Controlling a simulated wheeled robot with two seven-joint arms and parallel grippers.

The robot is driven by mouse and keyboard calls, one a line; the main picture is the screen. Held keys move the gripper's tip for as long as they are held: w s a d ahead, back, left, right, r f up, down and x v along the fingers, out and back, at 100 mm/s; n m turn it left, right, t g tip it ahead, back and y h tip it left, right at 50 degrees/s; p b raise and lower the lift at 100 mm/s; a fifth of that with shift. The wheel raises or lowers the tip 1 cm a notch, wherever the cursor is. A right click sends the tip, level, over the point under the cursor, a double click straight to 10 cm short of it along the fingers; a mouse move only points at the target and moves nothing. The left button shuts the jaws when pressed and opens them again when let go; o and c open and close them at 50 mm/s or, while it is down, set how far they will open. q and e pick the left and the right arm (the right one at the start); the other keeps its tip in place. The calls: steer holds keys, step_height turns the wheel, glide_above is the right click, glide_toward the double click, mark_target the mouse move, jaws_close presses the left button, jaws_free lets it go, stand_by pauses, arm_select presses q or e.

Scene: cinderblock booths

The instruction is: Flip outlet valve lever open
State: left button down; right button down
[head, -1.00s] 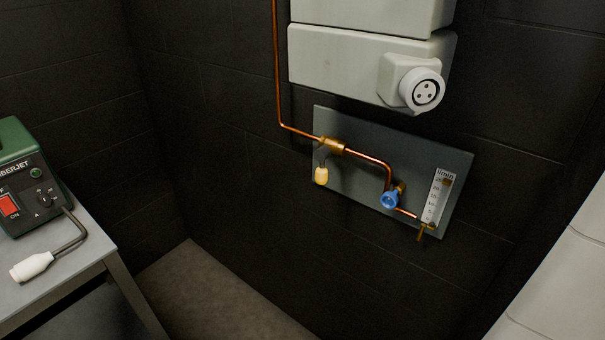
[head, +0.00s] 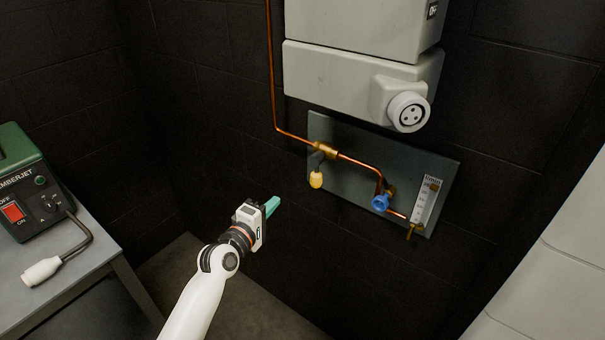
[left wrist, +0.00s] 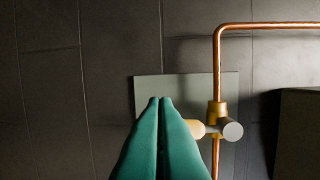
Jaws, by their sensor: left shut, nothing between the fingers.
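A brass valve (head: 325,151) sits in the copper pipe on a grey wall plate (head: 352,183). Its lever (head: 316,179) has a yellow handle and hangs down below the valve. In the left wrist view the yellow handle (left wrist: 197,129) shows partly beside my green fingers, with a grey round end (left wrist: 232,131) to its right and the brass valve body (left wrist: 217,112) behind. A blue knob (head: 380,202) sits farther along the pipe. My left gripper (head: 273,205) is shut and empty, left of and a little below the handle in the head view, apart from it. My right gripper is out of view.
A white box with a round socket (head: 408,112) is on the wall above the plate. A flow gauge (head: 426,202) stands at the plate's right end. A green machine (head: 27,187) and a white-handled cable (head: 41,271) are on a grey table (head: 85,275) at left.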

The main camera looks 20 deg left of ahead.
mark_target(316, 173)
arm_select(q)
step_height(316, 173, up, 4)
steer(key=shift+f+t+h, duration=0.25)
steer(key=shift+t+h, duration=0.05)
steer(key=shift+t, duration=0.1)
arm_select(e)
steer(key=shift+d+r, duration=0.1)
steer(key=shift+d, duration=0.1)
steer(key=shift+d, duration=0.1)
arm_select(q)
steer(key=shift+w, duration=0.1)
